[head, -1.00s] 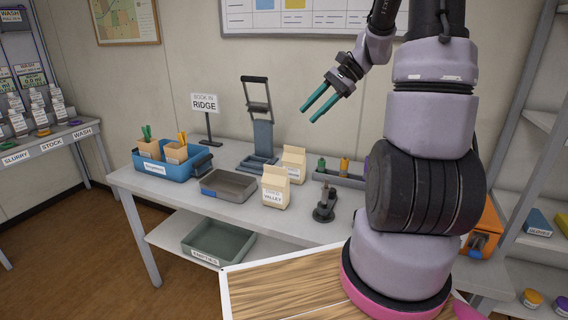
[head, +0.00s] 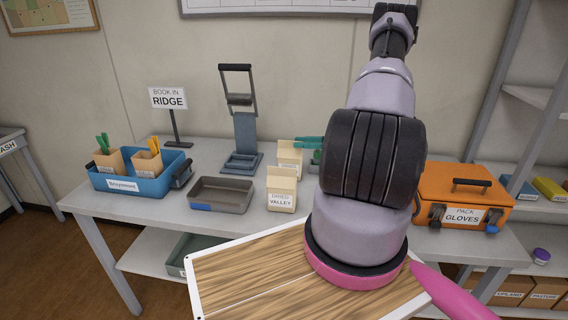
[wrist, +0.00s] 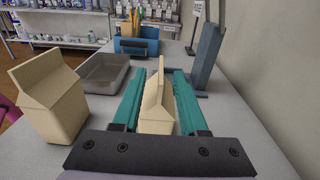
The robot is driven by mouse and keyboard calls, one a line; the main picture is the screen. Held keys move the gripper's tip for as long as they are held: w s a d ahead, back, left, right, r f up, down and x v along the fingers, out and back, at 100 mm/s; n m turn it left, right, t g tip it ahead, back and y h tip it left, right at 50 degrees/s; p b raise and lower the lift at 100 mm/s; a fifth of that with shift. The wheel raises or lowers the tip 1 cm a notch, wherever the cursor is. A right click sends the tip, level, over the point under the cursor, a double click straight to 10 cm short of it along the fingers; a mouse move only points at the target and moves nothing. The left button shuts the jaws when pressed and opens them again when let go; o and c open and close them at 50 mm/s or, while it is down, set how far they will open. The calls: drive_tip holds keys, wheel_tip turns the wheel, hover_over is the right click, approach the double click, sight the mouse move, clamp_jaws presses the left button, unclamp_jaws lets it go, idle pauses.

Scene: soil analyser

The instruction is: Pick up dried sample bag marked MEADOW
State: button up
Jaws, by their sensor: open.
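A tan paper bag (head: 289,152) stands at the back of the bench; its label is too small to read, so I cannot confirm MEADOW. In the wrist view this bag (wrist: 157,112) stands upright between the two teal fingers of my gripper (wrist: 160,78), which are open on either side of it. In the head view only part of my gripper (head: 309,143) shows beside the bag; my arm hides the rest. A second tan bag (head: 281,190), marked DRIED VALLEY, stands in front; in the wrist view it (wrist: 50,100) is left of my gripper.
A grey tray (head: 221,209) lies left of the bags, with a blue caddy (head: 150,187) beyond it. A grey press-like stand (head: 243,145) rises behind, close to my gripper in the wrist view (wrist: 207,60). An orange PACK GLOVES case (head: 465,191) sits to the right.

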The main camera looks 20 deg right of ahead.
sight(282, 142)
drive_tip(key=shift+w+a+f, duration=0.2)
drive_tip(key=shift+w+a, duration=0.15)
drive_tip(key=shift+a, duration=0.05)
drive_tip(key=x, duration=0.6)
drive_tip(key=shift+w+a, duration=0.15)
drive_tip(key=shift+w, duration=0.1)
clamp_jaws()
idle(0.9)
